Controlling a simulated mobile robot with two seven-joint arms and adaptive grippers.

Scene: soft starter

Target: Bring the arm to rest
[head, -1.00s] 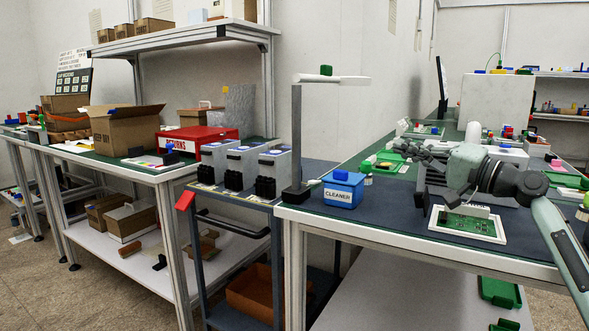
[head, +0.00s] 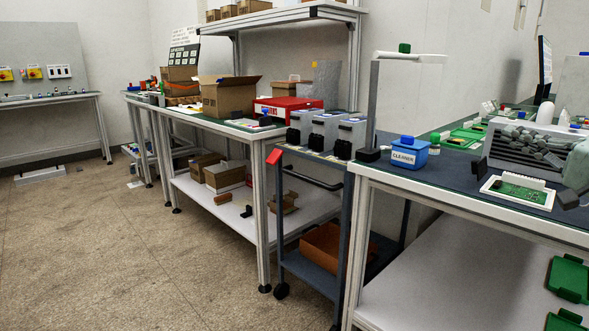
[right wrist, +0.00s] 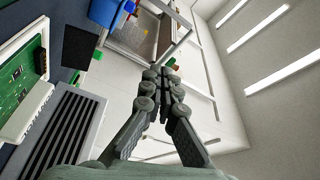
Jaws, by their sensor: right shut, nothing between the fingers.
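My right gripper (head: 510,132) is at the right of the head view, pointing left above the workbench, with the arm (head: 577,160) coming in from the right edge. Its fingers look drawn together and hold nothing. In the right wrist view the gripper (right wrist: 160,80) shows its two grey jointed fingers meeting at the tips in free air. A grey slatted unit (right wrist: 62,135) lies below and to the left of the fingers in that view; in the head view the fingers partly cover it. My left gripper is not in view.
A green circuit board in a white frame (head: 518,192) lies on the bench near its front edge. The blue CLEANER box (head: 405,154) and a lamp stand (head: 374,105) are at the bench's left end. A cart (head: 318,168) with grey units stands beside it. The floor (head: 110,240) at left is clear.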

